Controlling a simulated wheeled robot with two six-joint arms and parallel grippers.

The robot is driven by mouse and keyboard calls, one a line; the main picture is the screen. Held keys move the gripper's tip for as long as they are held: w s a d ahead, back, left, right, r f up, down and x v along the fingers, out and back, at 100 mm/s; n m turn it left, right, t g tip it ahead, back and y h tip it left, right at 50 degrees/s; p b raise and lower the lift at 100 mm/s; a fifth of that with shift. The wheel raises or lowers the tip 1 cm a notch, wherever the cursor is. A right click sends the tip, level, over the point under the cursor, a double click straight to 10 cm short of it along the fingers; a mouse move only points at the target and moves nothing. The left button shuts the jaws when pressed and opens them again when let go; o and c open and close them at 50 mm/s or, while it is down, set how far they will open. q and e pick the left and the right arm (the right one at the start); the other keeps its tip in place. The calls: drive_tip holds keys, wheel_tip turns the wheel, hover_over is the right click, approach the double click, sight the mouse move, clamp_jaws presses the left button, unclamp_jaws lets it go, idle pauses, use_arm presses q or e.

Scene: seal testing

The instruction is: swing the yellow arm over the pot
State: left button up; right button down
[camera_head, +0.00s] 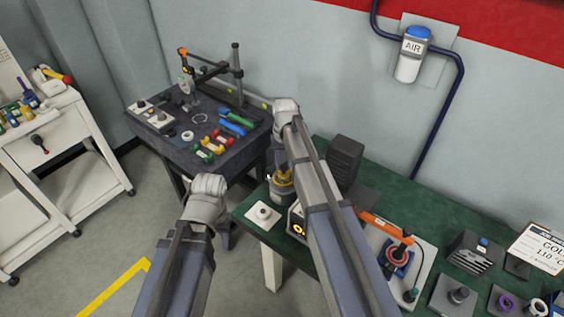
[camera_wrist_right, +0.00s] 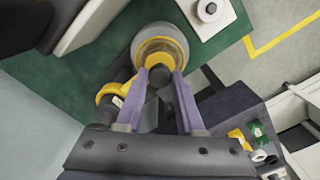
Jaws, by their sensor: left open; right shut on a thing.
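The pot (camera_wrist_right: 172,34) is a grey round vessel, seen from above in the right wrist view. In the head view the pot (camera_head: 281,192) is partly hidden by my right arm. The yellow arm (camera_wrist_right: 109,94) shows as a curved yellow piece beside the pot, with more yellow at the pot's top. My right gripper (camera_wrist_right: 160,76) is shut at the yellow arm, with a dark round part between its fingertips. Whether the yellow arm lies fully across the pot is hidden by the fingers. Of my left arm only links show, over the floor; its gripper is hidden.
A white block with a round knob (camera_head: 263,213) stands beside the pot on the green bench (camera_head: 455,222). A dark box (camera_head: 345,160) stands behind. An orange-handled device (camera_head: 388,228) is to the right. The dark table (camera_head: 232,150) holds several coloured parts.

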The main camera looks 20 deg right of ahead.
sight(284, 166)
drive_tip(key=shift+s, duration=0.1)
idle(0.3)
drive_tip(key=c, duration=0.5)
unclamp_jaws()
drive_tip(key=shift+d, duration=0.1)
drive_tip(key=shift+c, duration=0.2)
drive_tip(key=shift+r, duration=0.1)
wheel_tip(284, 166, up, 8)
drive_tip(key=p, duration=0.8)
drive_tip(key=shift+f, duration=0.2)
